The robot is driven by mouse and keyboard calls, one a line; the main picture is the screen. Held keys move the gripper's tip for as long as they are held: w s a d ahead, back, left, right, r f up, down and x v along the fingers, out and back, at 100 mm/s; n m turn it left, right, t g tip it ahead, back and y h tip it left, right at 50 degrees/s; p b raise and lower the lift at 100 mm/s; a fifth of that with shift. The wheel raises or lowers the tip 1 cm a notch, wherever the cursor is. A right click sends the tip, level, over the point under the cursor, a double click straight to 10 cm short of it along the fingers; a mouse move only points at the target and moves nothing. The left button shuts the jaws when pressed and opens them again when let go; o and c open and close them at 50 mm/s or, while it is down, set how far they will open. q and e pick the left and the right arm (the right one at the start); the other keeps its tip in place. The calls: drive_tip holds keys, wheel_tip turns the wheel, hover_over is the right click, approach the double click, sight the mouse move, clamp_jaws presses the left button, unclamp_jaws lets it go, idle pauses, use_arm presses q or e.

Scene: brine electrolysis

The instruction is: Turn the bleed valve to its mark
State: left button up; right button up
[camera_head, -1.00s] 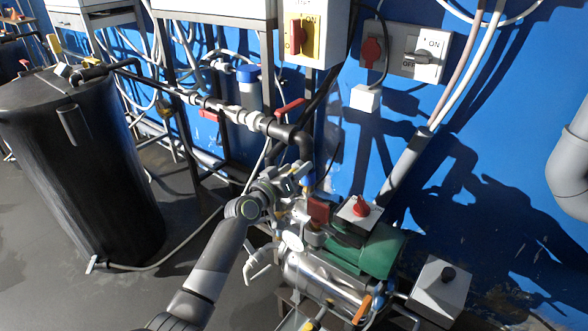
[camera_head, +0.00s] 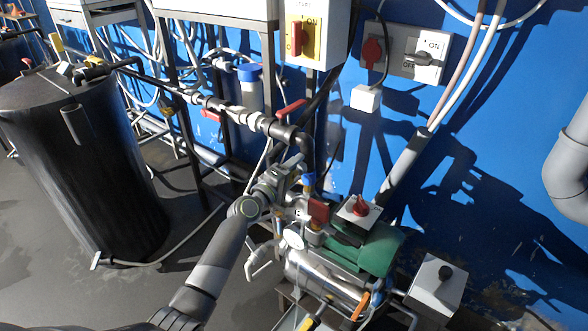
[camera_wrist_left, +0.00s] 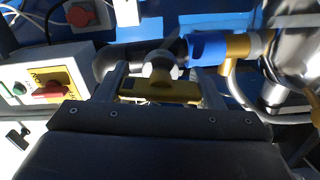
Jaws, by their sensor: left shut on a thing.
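My left gripper (camera_head: 286,176) reaches in over the pump, in front of the pipe elbow at the middle of the head view. In the left wrist view its two fingers (camera_wrist_left: 160,90) are closed on a yellow handle (camera_wrist_left: 158,92), one finger at each end. I take this handle to be the bleed valve; it sits in front of a grey round fitting (camera_wrist_left: 160,66). In the head view the gripper hides the handle. I cannot make out a mark in either view. My right gripper is not in view.
A steel pump with a green motor (camera_head: 376,250) stands just right of the gripper. Pipes with red levers (camera_head: 290,109) run behind. A black tank (camera_head: 85,170) stands left. Open floor lies between tank and pump.

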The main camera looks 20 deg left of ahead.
use_arm(q)
drive_tip(key=shift+n, duration=0.5)
drive_tip(key=shift+f+n, duration=0.1)
drive_tip(key=shift+n, duration=0.3)
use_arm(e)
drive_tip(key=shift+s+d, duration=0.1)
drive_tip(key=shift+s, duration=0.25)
use_arm(q)
drive_tip(key=o, duration=1)
drive_tip(key=shift+s, duration=0.1)
